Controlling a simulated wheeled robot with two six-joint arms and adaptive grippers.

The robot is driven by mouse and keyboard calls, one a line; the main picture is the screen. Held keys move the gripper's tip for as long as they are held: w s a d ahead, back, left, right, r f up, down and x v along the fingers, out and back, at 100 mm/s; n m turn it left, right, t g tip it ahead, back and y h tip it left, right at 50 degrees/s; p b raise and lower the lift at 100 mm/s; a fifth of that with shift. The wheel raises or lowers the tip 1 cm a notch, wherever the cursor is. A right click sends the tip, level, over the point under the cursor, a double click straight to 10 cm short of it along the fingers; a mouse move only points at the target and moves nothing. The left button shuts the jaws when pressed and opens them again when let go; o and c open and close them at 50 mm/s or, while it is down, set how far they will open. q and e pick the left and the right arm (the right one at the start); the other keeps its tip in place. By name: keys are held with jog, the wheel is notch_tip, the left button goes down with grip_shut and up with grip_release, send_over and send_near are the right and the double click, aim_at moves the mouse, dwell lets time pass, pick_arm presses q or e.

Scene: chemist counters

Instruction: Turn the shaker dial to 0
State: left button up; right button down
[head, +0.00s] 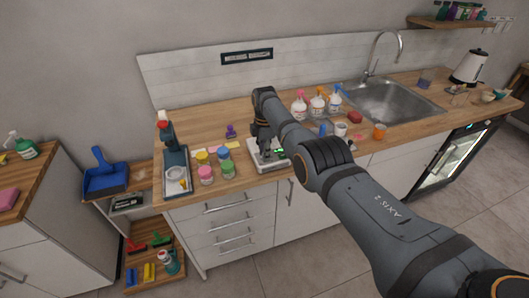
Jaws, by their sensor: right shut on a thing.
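The shaker (270,164) is a small pale device on the wooden counter, near its front edge and left of the sink. A small green light shows on its front right. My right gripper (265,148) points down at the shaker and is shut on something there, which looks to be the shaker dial. The dial itself is hidden behind the gripper and arm, so its setting cannot be read. My right arm comes in from the lower right and covers the shaker's right side. My left gripper is not in view.
Several lidded jars (206,173) stand left of the shaker, beside a grey tray (177,183) with a bottle.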

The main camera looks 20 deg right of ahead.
jog(key=c, duration=1.1)
grip_release()
jog(key=shift+o, duration=0.2)
jog(key=shift+r, duration=0.25)
notch_tip(320, 180, up, 12)
jog(key=shift+f, duration=0.25)
jog(key=shift+f, duration=0.1)
